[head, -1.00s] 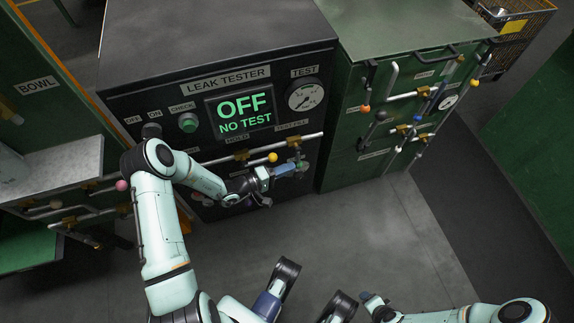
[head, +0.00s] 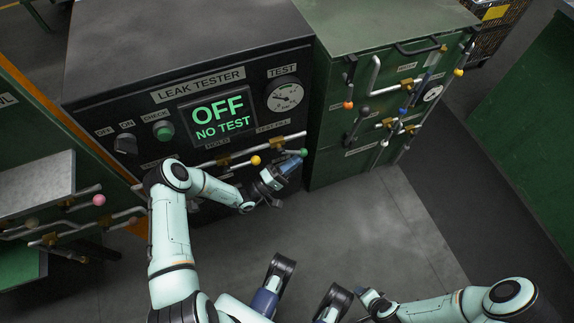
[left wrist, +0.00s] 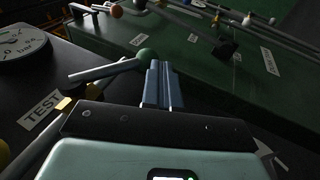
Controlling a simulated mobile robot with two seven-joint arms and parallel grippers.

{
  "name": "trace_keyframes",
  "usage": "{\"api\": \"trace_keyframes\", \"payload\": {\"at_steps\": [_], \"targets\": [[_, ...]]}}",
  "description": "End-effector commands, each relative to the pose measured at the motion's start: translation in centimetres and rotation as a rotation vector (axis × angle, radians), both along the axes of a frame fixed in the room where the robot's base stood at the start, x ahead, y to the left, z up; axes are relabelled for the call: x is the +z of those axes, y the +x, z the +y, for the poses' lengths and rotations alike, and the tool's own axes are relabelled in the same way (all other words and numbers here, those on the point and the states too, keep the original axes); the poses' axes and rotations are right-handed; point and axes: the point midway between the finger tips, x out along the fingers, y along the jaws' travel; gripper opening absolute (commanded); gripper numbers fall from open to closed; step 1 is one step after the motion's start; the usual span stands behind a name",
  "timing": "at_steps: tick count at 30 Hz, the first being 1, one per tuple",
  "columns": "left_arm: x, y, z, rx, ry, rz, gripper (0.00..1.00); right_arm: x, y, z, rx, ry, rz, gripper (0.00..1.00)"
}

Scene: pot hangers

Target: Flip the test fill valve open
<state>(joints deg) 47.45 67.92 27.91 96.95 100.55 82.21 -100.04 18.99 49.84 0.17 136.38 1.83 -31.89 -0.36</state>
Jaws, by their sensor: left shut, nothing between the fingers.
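The test fill valve is a lever with a green knob (head: 303,152) under the TEST FILL label on the dark leak tester (head: 190,50). In the left wrist view the green knob (left wrist: 146,55) ends a pale lever rod, just left of my fingertips. My left gripper (head: 291,164) is shut and empty, its blue fingers pointing at the knob from just below in the head view. I cannot tell whether they touch. My right gripper (head: 368,296) is low in the head view, away from the panel; its jaws are too unclear to read.
A yellow-knobbed lever (head: 255,160) is left of the green one. The test gauge (head: 285,95) is above, and the screen (head: 218,115) reads OFF, NO TEST. A green cabinet (head: 365,80) with several levers stands to the right. The floor (head: 370,215) in front is clear.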

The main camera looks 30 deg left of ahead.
Motion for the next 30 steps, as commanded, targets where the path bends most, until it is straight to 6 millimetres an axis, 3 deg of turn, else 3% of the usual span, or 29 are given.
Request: {"api": "trace_keyframes", "payload": {"at_steps": [12,30], "targets": [[1.7,2.0,-1.9,0.002,-0.164,-0.185,0.00,0.0,0.0,0.0,0.000,0.000,0.000,0.64],[3.6,3.0,-2.6,0.001,-0.241,-0.277,0.00,-0.8,-0.9,-0.1,-0.002,0.002,0.030,0.64]]}}
